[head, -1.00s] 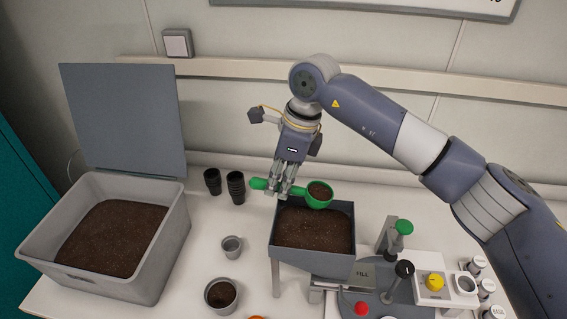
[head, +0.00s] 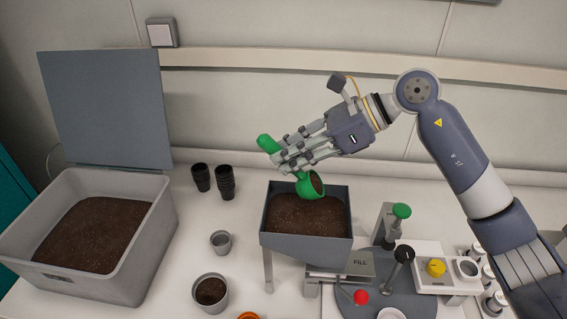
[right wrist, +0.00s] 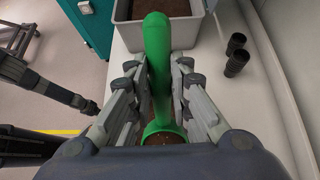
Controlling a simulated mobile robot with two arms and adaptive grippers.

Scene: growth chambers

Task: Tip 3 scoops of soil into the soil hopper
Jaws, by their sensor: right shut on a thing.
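My right gripper (head: 290,156) is shut on the handle of a green scoop (head: 306,188). The scoop's cup hangs tilted over the soil hopper (head: 265,226), with its opening turned to the right and brown soil showing inside. The hopper is a grey open box on legs with soil (head: 308,215) in it. In the right wrist view the green scoop (right wrist: 158,60) runs between the fingers, its cup partly hidden by the gripper. A grey bin (head: 150,235) of soil stands at the left with its lid raised. My left gripper is not in the head view.
Black pots (head: 226,183) stand behind, between bin and hopper. A small grey pot (head: 221,241) and a soil-filled pot (head: 211,293) stand left of the hopper.

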